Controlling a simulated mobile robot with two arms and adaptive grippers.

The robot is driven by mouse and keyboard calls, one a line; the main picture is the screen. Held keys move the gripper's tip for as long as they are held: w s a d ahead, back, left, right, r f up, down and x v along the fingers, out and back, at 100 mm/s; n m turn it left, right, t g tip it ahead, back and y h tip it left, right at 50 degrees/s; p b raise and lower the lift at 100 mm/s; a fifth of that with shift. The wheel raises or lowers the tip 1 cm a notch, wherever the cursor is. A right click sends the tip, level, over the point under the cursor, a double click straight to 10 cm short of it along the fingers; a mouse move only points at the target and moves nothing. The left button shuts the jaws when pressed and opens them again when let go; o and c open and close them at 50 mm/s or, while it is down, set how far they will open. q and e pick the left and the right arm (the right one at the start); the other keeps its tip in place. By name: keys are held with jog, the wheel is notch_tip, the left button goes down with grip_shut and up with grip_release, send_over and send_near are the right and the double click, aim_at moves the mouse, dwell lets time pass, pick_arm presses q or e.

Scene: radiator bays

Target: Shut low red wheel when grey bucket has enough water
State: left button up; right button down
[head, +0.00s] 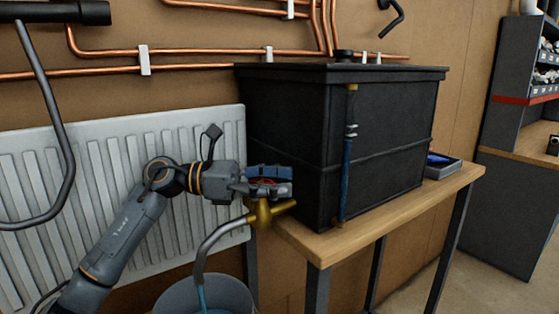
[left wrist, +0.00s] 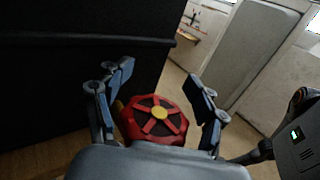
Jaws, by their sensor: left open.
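My left gripper (head: 280,181) is open around the red wheel (left wrist: 152,122) on the brass tap (head: 263,213). In the left wrist view the wheel, with a yellow hub, sits between the spread fingers of my left gripper (left wrist: 162,88), with gaps at its sides. In the head view the fingers mostly hide it. A grey spout (head: 212,238) curves from the tap down into the grey bucket (head: 241,294). Blue water shows below the spout's mouth; the bucket is cut off by the bottom edge, and I cannot judge its level. My right gripper is not in view.
A black tank (head: 285,130) with a blue-filled sight tube (head: 347,178) stands on a wooden table (head: 400,209). A white radiator (head: 105,150) is behind my left arm. Copper pipes (head: 200,52) run along the wall. A small tray (head: 441,167) sits at the table's right.

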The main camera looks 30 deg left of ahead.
pick_arm(q)
notch_tip(320, 180, up, 9)
dwell(0.3)
jog(key=shift+f, duration=0.1)
